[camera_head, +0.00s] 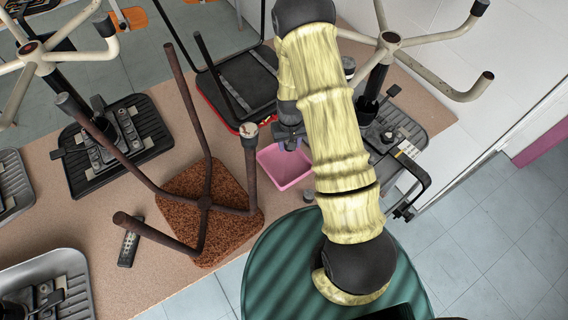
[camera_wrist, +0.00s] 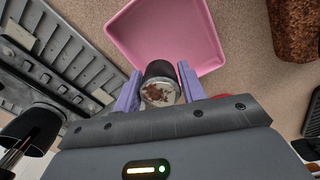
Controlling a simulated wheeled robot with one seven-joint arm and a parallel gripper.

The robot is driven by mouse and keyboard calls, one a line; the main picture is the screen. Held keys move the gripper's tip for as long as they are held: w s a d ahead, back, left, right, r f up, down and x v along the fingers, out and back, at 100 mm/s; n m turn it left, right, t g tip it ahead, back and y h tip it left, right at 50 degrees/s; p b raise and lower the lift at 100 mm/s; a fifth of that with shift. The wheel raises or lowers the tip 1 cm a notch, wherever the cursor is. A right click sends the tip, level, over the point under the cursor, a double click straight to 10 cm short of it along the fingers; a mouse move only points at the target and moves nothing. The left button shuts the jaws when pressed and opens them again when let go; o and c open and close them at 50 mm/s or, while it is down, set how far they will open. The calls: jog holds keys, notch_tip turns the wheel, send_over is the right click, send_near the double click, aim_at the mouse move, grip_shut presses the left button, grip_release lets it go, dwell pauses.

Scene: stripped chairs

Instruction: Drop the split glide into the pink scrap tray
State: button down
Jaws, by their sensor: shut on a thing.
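My gripper (camera_wrist: 160,78) is shut on the split glide (camera_wrist: 161,91), a short dark cylinder with a whitish, brown-stained broken face, held between two purple fingers. The pink scrap tray (camera_wrist: 128,24) lies just beyond the glide in the wrist view, and the glide's far end overlaps the tray's edge in the picture. In the head view the pink tray (camera_head: 284,176) sits on the tan bench, with my gripper (camera_head: 291,140) near its back edge. The tray's visible floor is empty. In the head view the glide cannot be made out, and my arm covers the area to the right.
An upturned chair with a brown speckled seat (camera_head: 181,205) stands left of the tray, its legs rising; one leg tip (camera_head: 249,130) is close to my gripper. A black clamp (camera_head: 410,185) stands right of my arm. A black remote-like thing (camera_head: 129,248) lies at the front left.

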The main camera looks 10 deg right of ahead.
aim_at(289, 162)
notch_tip(289, 162, down, 2)
jog(key=n+b, duration=0.1)
jog(key=n, duration=0.1)
jog(key=shift+f+n, duration=0.15)
jog(key=shift+n, duration=0.15)
jog(key=shift+f+b, duration=2)
jog(key=shift+f, duration=1)
jog(key=c, duration=0.7)
grip_release()
jog(key=shift+c, duration=0.2)
jog(key=shift+r, duration=0.15)
